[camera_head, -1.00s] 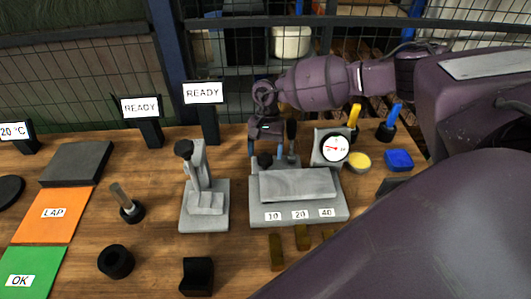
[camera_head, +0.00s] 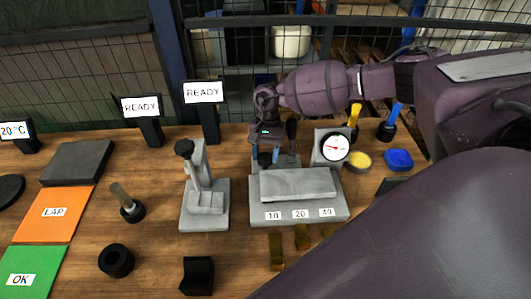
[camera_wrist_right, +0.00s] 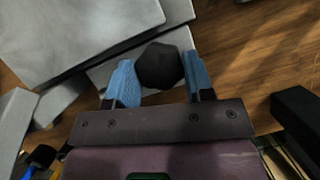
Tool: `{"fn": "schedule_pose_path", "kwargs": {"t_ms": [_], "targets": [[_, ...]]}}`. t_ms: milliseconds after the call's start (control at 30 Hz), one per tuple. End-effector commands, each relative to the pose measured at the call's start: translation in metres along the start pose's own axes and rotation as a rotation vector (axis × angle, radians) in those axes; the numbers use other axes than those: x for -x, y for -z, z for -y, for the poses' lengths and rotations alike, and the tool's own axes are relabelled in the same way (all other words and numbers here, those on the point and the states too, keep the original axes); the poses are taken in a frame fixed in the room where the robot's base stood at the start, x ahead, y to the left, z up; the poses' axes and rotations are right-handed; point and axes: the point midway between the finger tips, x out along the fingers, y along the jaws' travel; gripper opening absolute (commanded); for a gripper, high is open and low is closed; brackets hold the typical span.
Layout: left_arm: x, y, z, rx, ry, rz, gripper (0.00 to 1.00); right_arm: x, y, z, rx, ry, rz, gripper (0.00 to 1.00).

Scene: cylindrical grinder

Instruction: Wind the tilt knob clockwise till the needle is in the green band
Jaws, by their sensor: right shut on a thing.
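The tilt knob (camera_wrist_right: 160,66) is black and faceted. In the right wrist view it sits between the two blue fingers of my right gripper (camera_wrist_right: 161,80), which is shut on it. In the head view my right gripper (camera_head: 265,158) reaches down behind the grey sloped block, and its fingers mostly hide the knob. The dial (camera_head: 335,147) is round and white with a red needle, on a grey housing right of the gripper. The needle lies roughly level; a green band is too small to make out. My left gripper is not in view.
The grey block (camera_head: 298,184) on its base, labelled 10, 20 and 40, is in front of the gripper. A grey stand (camera_head: 204,205) is at left. A yellow tin (camera_head: 359,162) and blue block (camera_head: 398,159) are at right.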

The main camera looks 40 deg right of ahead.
Motion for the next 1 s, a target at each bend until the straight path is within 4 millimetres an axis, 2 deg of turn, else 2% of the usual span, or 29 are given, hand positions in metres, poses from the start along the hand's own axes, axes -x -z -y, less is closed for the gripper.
{"fn": "schedule_pose_path", "kwargs": {"t_ms": [400, 833, 867, 1000], "targets": [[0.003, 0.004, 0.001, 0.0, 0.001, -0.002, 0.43, 0.0, -0.001, -0.002, -0.312, 0.13, -0.001, 0.24], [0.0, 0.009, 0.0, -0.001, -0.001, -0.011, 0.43, 0.0, 0.0, -0.002, -0.354, 0.146, 0.0, 0.24], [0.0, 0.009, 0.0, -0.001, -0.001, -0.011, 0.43, 0.0, 0.0, -0.002, -0.354, 0.146, 0.0, 0.51], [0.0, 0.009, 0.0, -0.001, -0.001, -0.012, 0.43, 0.0, 0.0, -0.002, -0.353, 0.146, 0.0, 0.72]]}}
